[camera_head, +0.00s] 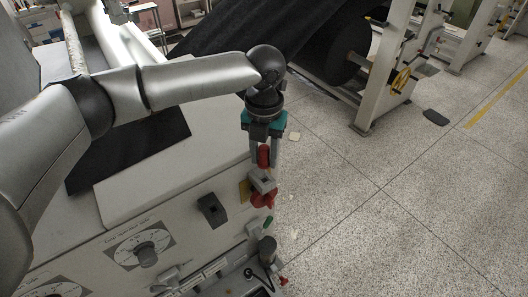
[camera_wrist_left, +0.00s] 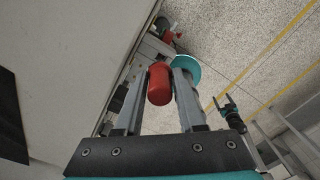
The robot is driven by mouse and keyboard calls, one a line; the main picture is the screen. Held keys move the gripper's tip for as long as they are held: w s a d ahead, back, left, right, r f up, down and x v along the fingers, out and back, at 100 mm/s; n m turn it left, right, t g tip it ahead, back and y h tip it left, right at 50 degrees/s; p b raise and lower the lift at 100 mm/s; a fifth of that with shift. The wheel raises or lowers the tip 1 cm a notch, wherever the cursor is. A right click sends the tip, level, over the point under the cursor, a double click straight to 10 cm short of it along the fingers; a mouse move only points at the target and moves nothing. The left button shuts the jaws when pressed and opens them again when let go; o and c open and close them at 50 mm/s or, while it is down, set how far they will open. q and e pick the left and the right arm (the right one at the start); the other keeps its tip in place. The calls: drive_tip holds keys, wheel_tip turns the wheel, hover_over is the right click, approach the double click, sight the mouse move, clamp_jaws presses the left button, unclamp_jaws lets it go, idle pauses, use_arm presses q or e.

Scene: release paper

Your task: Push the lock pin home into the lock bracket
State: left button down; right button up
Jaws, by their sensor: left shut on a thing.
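My left gripper (camera_head: 264,158) points down at the right edge of the machine's front panel. It is shut on the red lock pin (camera_head: 263,155), whose rounded red end also shows between the two grey fingers in the left wrist view (camera_wrist_left: 160,84). The grey lock bracket (camera_head: 262,182) sits on the panel edge just below the fingertips. The pin is in line above the bracket; I cannot tell whether its lower end is inside.
A red part (camera_head: 263,200) sits just below the bracket. A dark switch (camera_head: 212,209) and a round dial (camera_head: 146,249) stand out from the panel to the left. A dark upright knob (camera_head: 267,249) stands lower down. Open speckled floor (camera_head: 370,215) lies to the right.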

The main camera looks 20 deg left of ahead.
sight(264, 176)
use_arm(q)
drive_tip(key=shift+f+b, duration=1.1)
drive_tip(key=shift+f, duration=1.7)
drive_tip(key=shift+c, duration=2.2)
unclamp_jaws()
wheel_tip(264, 176, up, 15)
drive_tip(key=shift+r+b, duration=0.15)
drive_tip(key=shift+b, duration=0.4)
